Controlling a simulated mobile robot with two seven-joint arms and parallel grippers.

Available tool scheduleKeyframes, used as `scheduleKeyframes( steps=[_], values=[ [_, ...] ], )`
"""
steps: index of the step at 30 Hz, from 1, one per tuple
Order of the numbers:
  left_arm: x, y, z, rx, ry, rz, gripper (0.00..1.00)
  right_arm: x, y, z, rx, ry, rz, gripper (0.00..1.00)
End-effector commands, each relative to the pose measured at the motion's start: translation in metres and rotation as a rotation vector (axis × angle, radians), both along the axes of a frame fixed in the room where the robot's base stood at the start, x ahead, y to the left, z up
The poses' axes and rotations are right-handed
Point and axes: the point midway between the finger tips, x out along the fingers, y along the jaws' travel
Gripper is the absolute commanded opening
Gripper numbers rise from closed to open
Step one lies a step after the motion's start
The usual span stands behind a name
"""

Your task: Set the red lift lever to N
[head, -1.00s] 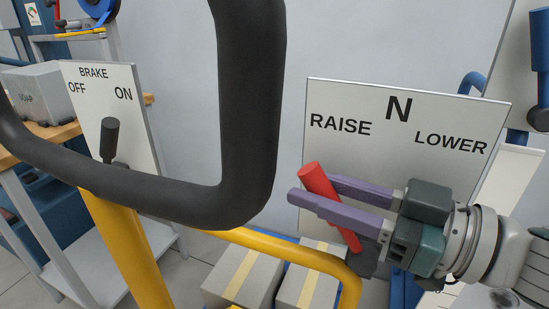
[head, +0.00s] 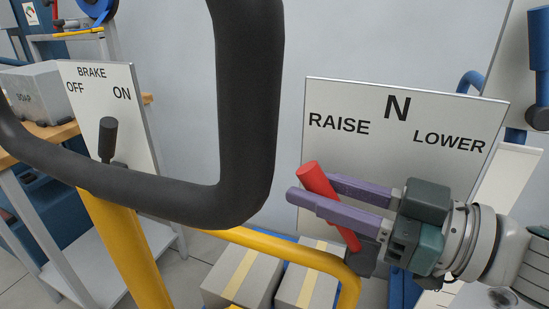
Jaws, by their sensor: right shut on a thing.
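The red lift lever (head: 317,182) stands in front of the white RAISE / N / LOWER plate (head: 394,113) and tilts to the left, its top toward RAISE. My right gripper (head: 310,199) comes in from the right with its purple fingers on either side of the lever's red grip. It is shut on the lever, below its top end. The lever's foot is at a dark pivot block (head: 361,262), partly hidden by my gripper. My left gripper is not in view.
A thick black handlebar (head: 245,120) crosses the left and middle foreground. Behind it are the BRAKE plate (head: 122,126) with a black lever (head: 107,140), a yellow post (head: 127,245) and a yellow rail (head: 290,253). Taped boxes (head: 243,275) lie below. A grey SOAP box (head: 40,92) stands at left.

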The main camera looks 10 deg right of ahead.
Motion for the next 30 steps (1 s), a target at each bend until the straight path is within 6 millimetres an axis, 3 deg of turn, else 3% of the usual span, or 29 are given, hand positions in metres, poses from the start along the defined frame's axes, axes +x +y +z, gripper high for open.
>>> scheduleKeyframes(
  steps=[16,30],
  values=[
    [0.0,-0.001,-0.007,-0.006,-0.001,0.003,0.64,-0.002,-0.002,0.0,0.028,-0.019,0.0,0.0],
    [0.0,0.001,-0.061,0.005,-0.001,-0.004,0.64,-0.017,-0.026,0.008,0.28,-0.191,-0.002,0.0]
  ],
)
